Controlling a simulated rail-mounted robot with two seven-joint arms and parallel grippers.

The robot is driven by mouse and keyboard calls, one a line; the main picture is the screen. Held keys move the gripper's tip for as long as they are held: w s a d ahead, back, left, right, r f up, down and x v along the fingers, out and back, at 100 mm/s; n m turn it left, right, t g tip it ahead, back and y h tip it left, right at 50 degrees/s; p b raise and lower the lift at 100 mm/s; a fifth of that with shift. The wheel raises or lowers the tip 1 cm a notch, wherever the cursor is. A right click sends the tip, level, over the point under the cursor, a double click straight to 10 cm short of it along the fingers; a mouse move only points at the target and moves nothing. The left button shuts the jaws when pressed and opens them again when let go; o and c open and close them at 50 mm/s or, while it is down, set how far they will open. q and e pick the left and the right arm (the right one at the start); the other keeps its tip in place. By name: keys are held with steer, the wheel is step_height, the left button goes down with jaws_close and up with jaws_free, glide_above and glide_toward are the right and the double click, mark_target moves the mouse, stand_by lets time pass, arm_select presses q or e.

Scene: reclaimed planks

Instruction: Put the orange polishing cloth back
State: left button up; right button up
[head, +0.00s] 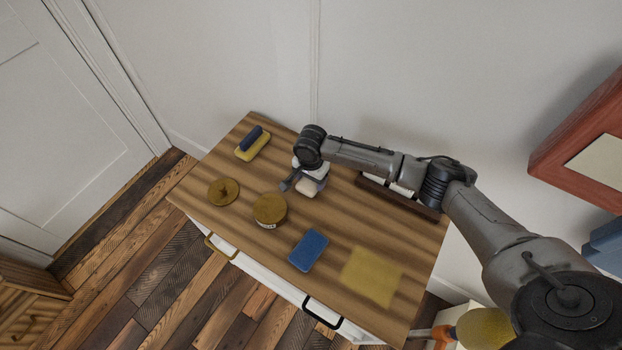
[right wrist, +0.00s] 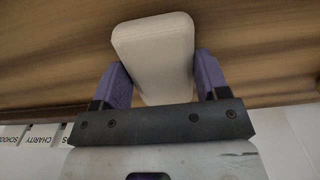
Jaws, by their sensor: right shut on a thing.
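No clearly orange cloth shows. A flat mustard-yellow cloth (head: 372,276) lies on the front right of the wooden dresser top (head: 340,235). My right gripper (head: 302,178) is over the middle of the top, away from that cloth. In the right wrist view its purple fingers (right wrist: 155,85) are shut on a cream block (right wrist: 153,50) with rounded corners. The block also shows in the head view (head: 308,188), under the gripper. I cannot tell whether it touches the wood. My left gripper is not in view.
A blue block (head: 308,250), a round tin (head: 269,209), a round lid with a knob (head: 223,191) and a yellow-and-blue brush (head: 252,143) stand on the top. A dark tray (head: 425,211) lies partly under my right arm. A red frame (head: 585,140) is at the right wall.

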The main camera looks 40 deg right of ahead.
stand_by(0.3)
steer(key=o, duration=0.9)
steer(key=shift+f, duration=0.1)
step_height(320, 180, up, 12)
steer(key=p, duration=0.3)
